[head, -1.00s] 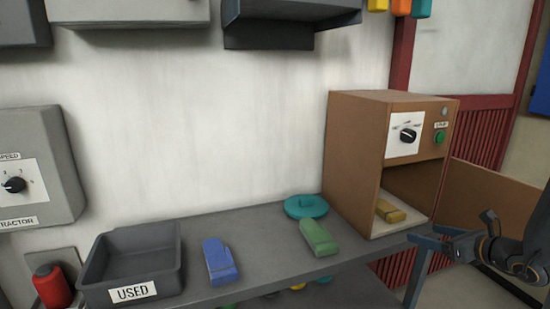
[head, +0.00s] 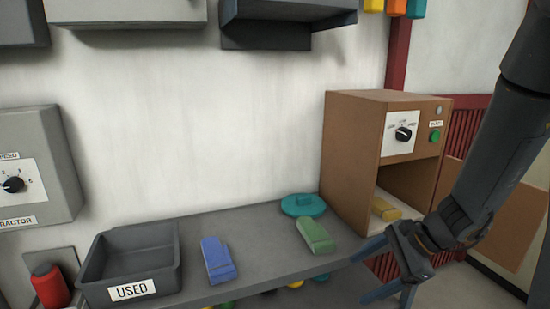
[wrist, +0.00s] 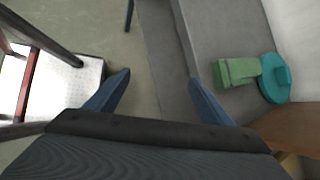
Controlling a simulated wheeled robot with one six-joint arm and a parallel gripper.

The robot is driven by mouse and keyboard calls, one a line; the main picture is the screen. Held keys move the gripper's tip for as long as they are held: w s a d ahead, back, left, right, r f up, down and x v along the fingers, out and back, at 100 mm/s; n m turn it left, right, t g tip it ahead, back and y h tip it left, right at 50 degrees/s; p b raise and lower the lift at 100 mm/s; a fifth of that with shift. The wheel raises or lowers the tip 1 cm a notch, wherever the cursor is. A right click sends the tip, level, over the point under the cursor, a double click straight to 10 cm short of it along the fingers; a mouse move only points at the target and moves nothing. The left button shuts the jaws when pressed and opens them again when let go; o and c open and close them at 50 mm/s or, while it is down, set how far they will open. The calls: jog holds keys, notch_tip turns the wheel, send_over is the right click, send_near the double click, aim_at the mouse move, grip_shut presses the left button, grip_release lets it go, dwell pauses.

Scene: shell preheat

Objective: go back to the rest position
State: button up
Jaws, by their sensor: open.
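My gripper (head: 376,270) is at the right front edge of the grey shelf, below and in front of the brown oven box (head: 353,150). Its two blue fingers also show in the wrist view (wrist: 162,92), spread wide with nothing between them. A yellow block (head: 385,209) lies inside the open oven box. A green block (head: 315,236) and a teal round lid (head: 303,205) rest on the shelf to the left of my gripper; the green block also shows in the wrist view (wrist: 238,72).
The oven's open door (head: 505,215) stands out at the right, partly behind my arm. A blue block (head: 217,259) and a dark tray labelled USED (head: 172,262) stand on the shelf further left. A red bottle-like object (head: 49,285) is at the far left.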

jog(key=s+a+r+n+g+h, duration=0.2)
jog(key=s+n+h, duration=0.5)
jog(key=n, duration=1)
jog(key=shift+s+n, duration=0.3)
jog(key=shift+s, duration=0.85)
